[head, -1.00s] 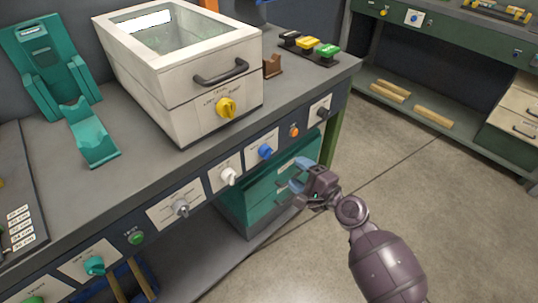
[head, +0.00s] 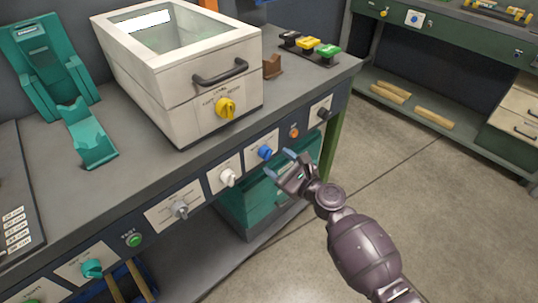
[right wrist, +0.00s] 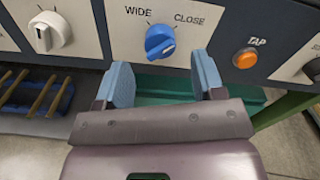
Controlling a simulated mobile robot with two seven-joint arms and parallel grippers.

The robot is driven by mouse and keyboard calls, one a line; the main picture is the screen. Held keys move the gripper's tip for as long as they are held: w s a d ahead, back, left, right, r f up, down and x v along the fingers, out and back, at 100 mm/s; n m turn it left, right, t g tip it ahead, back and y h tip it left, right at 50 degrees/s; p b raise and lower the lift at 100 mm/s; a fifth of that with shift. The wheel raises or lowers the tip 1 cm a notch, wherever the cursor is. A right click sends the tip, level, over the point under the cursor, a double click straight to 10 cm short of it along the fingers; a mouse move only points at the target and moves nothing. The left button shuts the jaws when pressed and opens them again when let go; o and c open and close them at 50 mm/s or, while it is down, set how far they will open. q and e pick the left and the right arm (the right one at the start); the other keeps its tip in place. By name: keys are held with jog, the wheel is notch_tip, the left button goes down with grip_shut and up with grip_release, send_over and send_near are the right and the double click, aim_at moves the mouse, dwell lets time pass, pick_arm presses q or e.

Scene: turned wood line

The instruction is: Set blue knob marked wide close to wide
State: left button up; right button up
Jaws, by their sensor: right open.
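The blue knob (head: 265,152) sits on a white plate on the bench's front panel. In the right wrist view the blue knob (right wrist: 160,41) has the word WIDE at its upper left and CLOSE at its upper right. A pale line shows on the knob's lower right face; I cannot tell for certain which label the knob is set to. My right gripper (head: 281,165) is open and empty just in front of the knob. In the right wrist view its two blue fingers (right wrist: 163,78) stand apart below the knob, not touching it. My left gripper is out of view.
A white knob (right wrist: 49,32) is left of the blue one, and an orange TAP button (right wrist: 245,58) is right of it. A white box with a yellow knob (head: 226,108) stands on the bench above. A teal bin (head: 245,210) is below the panel. Open floor lies right.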

aim_at(269, 153)
jog(key=shift+b+x, duration=0.3)
jog(key=shift+x, duration=1.9)
jog(key=shift+c, duration=0.4)
jog(key=c, duration=0.8)
jog(key=shift+c, duration=0.2)
